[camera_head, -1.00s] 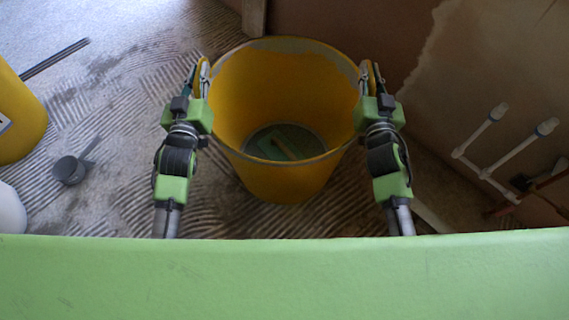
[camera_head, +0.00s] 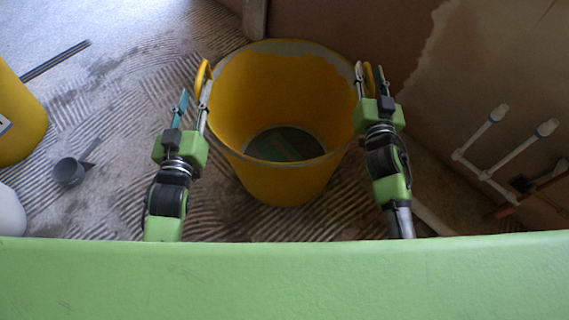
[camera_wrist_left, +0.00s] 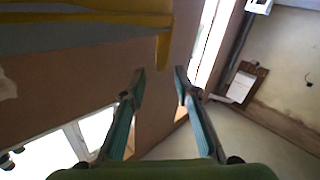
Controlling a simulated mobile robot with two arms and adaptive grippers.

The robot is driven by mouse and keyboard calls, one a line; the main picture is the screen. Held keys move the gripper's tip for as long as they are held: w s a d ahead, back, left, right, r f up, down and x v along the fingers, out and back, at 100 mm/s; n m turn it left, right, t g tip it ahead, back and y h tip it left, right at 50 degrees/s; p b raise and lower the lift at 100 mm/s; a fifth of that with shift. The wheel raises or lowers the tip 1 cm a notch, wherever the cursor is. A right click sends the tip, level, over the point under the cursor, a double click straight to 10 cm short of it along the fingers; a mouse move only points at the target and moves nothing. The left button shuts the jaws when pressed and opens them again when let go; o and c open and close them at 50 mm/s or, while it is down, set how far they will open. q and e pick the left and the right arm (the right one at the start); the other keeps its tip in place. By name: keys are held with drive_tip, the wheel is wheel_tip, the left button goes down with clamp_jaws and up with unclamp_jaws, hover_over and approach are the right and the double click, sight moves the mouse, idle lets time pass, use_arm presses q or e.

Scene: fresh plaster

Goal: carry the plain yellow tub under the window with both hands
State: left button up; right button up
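The plain yellow tub (camera_head: 285,185) stands upright on the ridged floor, open side up, with a pale crusted rim and a greenish patch at the bottom inside. Its left handle (camera_head: 203,76) sticks up at the rim. My left gripper (camera_head: 194,92) is open and empty, just outside and below that handle. In the left wrist view, the fingers (camera_wrist_left: 159,78) are spread, and the tub's edge (camera_wrist_left: 90,17) and handle (camera_wrist_left: 163,47) are above them. My right gripper (camera_head: 370,75) has its fingers spread, with the yellow right handle between them. Bright window panes (camera_wrist_left: 95,130) show in the left wrist view.
A yellow container (camera_head: 18,120) and a white one (camera_head: 8,212) stand at the left edge, with a grey scoop (camera_head: 70,170) nearby. A dark bar (camera_head: 55,60) lies behind. White pipes (camera_head: 510,155) stand out on the right. A brown wall is close behind the tub.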

drive_tip(key=shift+s, duration=0.25)
use_arm(q)
drive_tip(key=s, duration=0.4)
drive_tip(key=shift+s+a, duration=0.1)
use_arm(e)
drive_tip(key=s, duration=1.1)
drive_tip(key=shift+s+a, duration=0.2)
drive_tip(key=shift+s, duration=0.05)
